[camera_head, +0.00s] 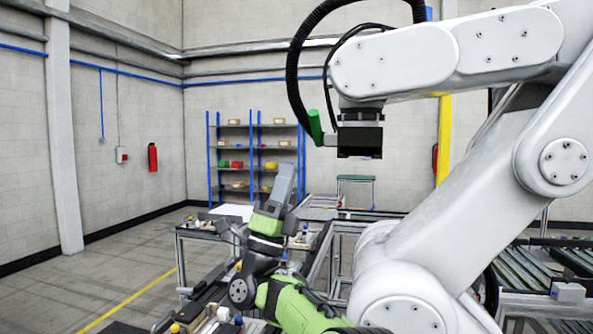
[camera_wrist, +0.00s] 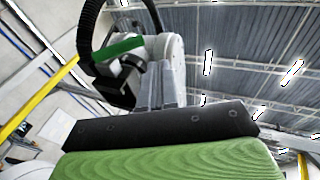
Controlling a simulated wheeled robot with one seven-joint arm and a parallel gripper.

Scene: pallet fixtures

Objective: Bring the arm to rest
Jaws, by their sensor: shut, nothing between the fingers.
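My gripper (camera_head: 287,170) is at the end of my green and black arm, low in the middle of the head view. It points upward and its grey fingers are shut with nothing between them. In the wrist view the fingers (camera_wrist: 167,88) show beyond a dark plate and a green surface in the foreground. No object is in my gripper.
A large white robot arm (camera_head: 490,50) fills the right; its black tool (camera_head: 360,135) hangs above and right of my gripper. Workbenches (camera_head: 190,233) stand below and behind. A blue-framed shelf (camera_head: 232,150) is at the back wall. Floor at left is clear.

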